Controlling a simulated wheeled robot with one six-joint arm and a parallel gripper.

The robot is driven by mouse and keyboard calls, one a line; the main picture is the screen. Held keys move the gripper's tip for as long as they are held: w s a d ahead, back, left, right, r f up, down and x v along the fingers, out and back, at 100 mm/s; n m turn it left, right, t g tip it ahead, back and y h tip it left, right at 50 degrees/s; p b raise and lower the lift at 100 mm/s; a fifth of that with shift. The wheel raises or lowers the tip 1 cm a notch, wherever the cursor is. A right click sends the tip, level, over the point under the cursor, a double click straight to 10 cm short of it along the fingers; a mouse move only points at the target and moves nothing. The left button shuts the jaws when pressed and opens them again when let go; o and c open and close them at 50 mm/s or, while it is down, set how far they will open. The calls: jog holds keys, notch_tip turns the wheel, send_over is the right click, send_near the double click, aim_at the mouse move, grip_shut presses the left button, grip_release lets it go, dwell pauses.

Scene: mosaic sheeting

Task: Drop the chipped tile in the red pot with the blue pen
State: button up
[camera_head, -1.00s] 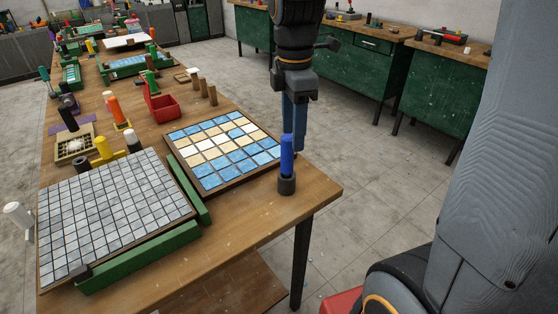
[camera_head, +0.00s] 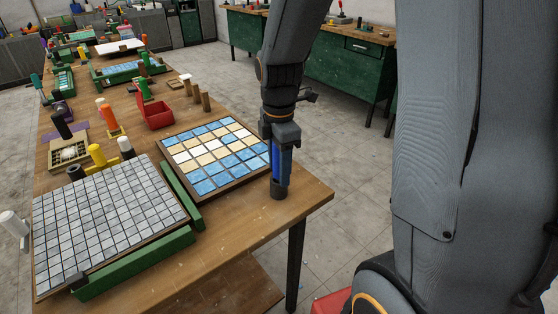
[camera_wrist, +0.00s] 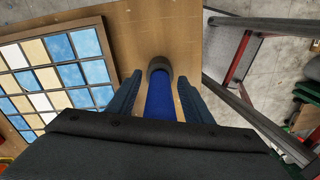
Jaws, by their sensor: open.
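The blue pen (camera_head: 275,163) stands upright in a dark round holder (camera_head: 277,190) near the table's right corner. In the wrist view the pen (camera_wrist: 160,102) lies between the two fingers of my gripper (camera_wrist: 159,80), with a gap visible on each side. My gripper (camera_head: 281,166) is open, pointing down at the pen, and hides part of it in the head view. The framed panel of blue, cream and white tiles (camera_head: 214,156) lies just left of it. I cannot tell which tile is chipped. A red open box (camera_head: 156,114), perhaps the red pot, stands behind the panel.
A grey tile sheet (camera_head: 110,215) with green rails (camera_head: 135,262) lies at the table's front left. Wooden pegs (camera_head: 205,101) stand behind the tiled panel. Bottles and tools crowd the left side. The table's front right is bare.

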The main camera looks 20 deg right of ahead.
grip_shut()
jog(key=shift+r, duration=0.15)
notch_tip(320, 180, up, 10)
jog(key=shift+f+b, duration=0.25)
jog(key=shift+b, duration=0.5)
jog(key=shift+r+p, duration=3)
jog(key=shift+r, duration=0.15)
